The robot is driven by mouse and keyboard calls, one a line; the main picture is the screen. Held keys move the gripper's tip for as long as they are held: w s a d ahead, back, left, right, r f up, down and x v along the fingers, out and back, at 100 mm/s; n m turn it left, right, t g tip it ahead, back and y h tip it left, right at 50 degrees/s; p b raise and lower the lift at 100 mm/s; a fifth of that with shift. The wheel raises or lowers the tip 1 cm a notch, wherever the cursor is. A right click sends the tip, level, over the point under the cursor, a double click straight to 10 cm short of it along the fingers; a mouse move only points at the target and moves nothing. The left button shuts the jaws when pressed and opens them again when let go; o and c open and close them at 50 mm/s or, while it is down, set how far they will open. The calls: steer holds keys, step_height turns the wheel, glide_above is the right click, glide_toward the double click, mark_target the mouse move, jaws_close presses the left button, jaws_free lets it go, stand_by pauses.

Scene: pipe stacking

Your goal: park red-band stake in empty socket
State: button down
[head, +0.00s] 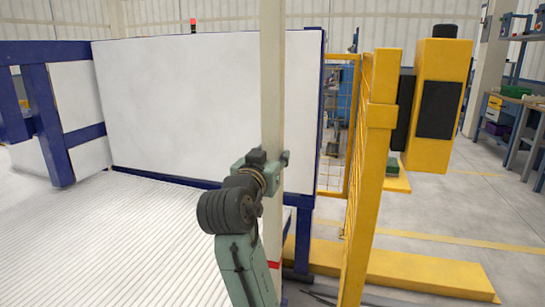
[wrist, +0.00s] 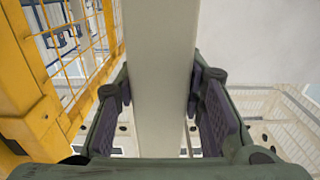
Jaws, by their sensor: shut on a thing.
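The stake (head: 272,80) is a tall cream post with square sides, standing about upright in the middle of the head view. Its red band (head: 274,265) shows low down beside my arm, and its top runs out of the picture. My gripper (head: 271,170) is shut on the stake well above the band. In the wrist view the stake (wrist: 160,60) runs between the two dark finger pads of my gripper (wrist: 160,95). I cannot make out an empty socket in either view.
A blue-framed white panel (head: 200,100) stands behind the stake. A yellow post (head: 375,170) with mesh fencing stands close on the right, and it also shows at the wrist view's left (wrist: 40,100). A yellow floor beam (head: 420,272) lies lower right. The ribbed white surface (head: 100,240) at left is bare.

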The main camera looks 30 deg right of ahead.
steer(key=shift+r, duration=0.15)
steer(key=c, duration=1.3)
jaws_free()
steer(key=o, duration=0.3)
steer(key=shift+f, duration=0.2)
steer(key=v, duration=1.2)
steer(key=shift+a+r, duration=0.1)
